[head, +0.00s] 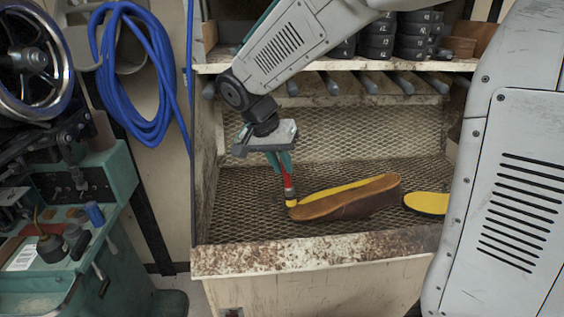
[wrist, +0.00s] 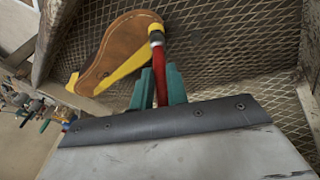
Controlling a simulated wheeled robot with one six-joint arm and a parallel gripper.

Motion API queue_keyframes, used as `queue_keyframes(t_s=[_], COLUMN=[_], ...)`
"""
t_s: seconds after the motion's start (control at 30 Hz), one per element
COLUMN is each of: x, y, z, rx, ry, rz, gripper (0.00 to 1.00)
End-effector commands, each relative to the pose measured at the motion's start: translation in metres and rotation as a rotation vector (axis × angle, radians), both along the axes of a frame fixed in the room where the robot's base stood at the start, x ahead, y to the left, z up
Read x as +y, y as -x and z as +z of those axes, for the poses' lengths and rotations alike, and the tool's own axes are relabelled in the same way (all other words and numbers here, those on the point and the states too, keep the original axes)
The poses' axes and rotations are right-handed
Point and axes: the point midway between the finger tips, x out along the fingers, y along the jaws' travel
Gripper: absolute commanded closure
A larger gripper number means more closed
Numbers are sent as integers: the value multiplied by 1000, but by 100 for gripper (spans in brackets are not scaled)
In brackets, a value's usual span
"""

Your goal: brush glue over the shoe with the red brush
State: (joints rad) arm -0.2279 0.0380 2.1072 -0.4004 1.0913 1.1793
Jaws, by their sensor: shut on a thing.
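The brown shoe sole (head: 345,199) with yellow along its upper edge lies on the mesh in the booth. In the wrist view the brown piece (wrist: 118,52) is at the upper left. My gripper (head: 280,162) is shut on the red brush (head: 287,182), which points down. The brush's tip is at the left end of the shoe; in the head view it seems to touch or nearly touch it. In the wrist view the red handle (wrist: 160,75) runs up from between the green fingers (wrist: 160,88).
Another yellow sole piece (head: 427,202) lies on the mesh at the right, partly hidden by my body. The booth has a worn front ledge (head: 310,252) and a shelf (head: 330,66) above with black stacked items. A green machine (head: 85,200) stands at the left.

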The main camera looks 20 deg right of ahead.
Motion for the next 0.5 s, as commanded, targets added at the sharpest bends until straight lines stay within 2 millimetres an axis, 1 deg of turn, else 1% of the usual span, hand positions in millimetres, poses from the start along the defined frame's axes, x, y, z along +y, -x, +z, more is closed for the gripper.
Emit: queue_keyframes(t_s=[0.3, 0.5], x=[-3, -3], y=[3, 4], z=[-9, -11], rx=[1, 0], ry=[1, 0], rz=[0, 0], gripper=[100, 100])
